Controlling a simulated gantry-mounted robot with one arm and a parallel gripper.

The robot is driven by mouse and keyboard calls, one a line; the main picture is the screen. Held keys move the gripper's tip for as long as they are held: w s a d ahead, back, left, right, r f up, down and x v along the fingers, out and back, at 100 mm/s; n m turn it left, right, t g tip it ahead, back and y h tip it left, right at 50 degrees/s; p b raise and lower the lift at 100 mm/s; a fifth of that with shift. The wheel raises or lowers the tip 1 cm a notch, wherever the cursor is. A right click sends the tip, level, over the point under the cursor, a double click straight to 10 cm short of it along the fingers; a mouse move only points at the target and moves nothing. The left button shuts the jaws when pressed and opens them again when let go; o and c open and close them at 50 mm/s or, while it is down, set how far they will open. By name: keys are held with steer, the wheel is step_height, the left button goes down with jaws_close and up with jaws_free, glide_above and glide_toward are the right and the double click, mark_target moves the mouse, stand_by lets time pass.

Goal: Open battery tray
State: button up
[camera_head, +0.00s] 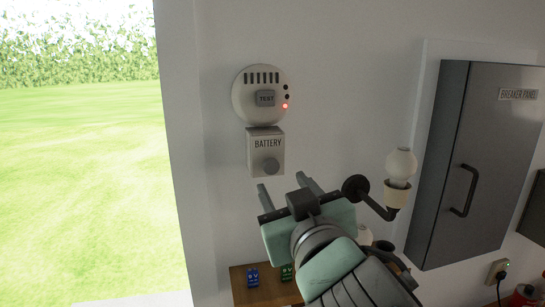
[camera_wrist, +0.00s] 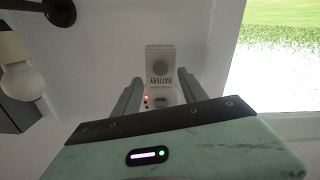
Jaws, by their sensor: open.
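The battery tray (camera_head: 264,150) is a small light-grey box labelled BATTERY with a round knob (camera_head: 266,167) on its lower front. It sits on the white wall directly below a round alarm (camera_head: 248,100) with a TEST button and a lit red light. My gripper (camera_head: 283,182) is just below the tray in the head view, its two fingers apart and nothing between them. In the wrist view the tray (camera_wrist: 158,52) appears upside down beyond the open fingers (camera_wrist: 159,78). The gap between fingers and knob is hard to judge. The gripper body partly hides the alarm in the wrist view.
A wall lamp with a bulb (camera_head: 401,165) stands out right of my gripper. Further right is a grey breaker panel (camera_head: 455,150) with a handle. Below is a wooden shelf (camera_head: 268,292) with blue and green batteries. An opening to grass lies left.

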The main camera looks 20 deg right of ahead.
mark_target(272, 169)
steer(key=w, duration=0.2)
steer(key=w+p, duration=0.1)
steer(key=w, duration=0.1)
steer(key=w+p, duration=0.1)
steer(key=w, duration=0.1)
steer(key=shift+d+r, duration=0.15)
steer(key=shift+d, duration=0.2)
steer(key=shift+w+d+p, duration=0.2)
steer(key=shift+w+p, duration=0.15)
steer(key=shift+w, duration=0.4)
steer(key=shift+c, duration=0.4)
jaws_close()
